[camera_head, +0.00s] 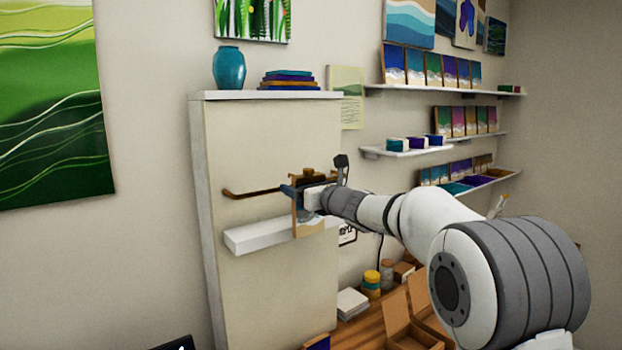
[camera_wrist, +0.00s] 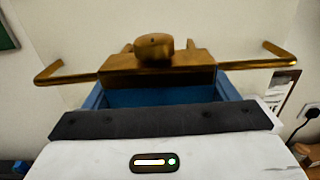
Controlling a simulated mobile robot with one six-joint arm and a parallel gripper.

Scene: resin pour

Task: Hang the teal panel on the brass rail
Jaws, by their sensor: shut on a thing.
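The brass rail (camera_head: 248,193) sticks out from a pale upright board; in the wrist view (camera_wrist: 75,78) it runs across, with both ends bent toward the wall. My gripper (camera_head: 297,192) is at the rail's right part. In the wrist view its blue jaws (camera_wrist: 160,88) are shut at a brass-brown hanger block with a round knob (camera_wrist: 153,46). The block overlaps the rail's middle; I cannot tell whether its hooks sit over the rail. A blue-teal face, seemingly the panel (camera_wrist: 160,98), shows below the block. In the head view a tan edge hangs below my gripper; most of the panel is hidden.
A white ledge (camera_head: 262,237) juts out just below the rail. A teal vase (camera_head: 229,68) and stacked panels (camera_head: 288,79) stand on the board's top shelf. Wall shelves (camera_head: 405,151) with small panels are at right. Jars and boxes (camera_head: 372,284) crowd the wooden bench below.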

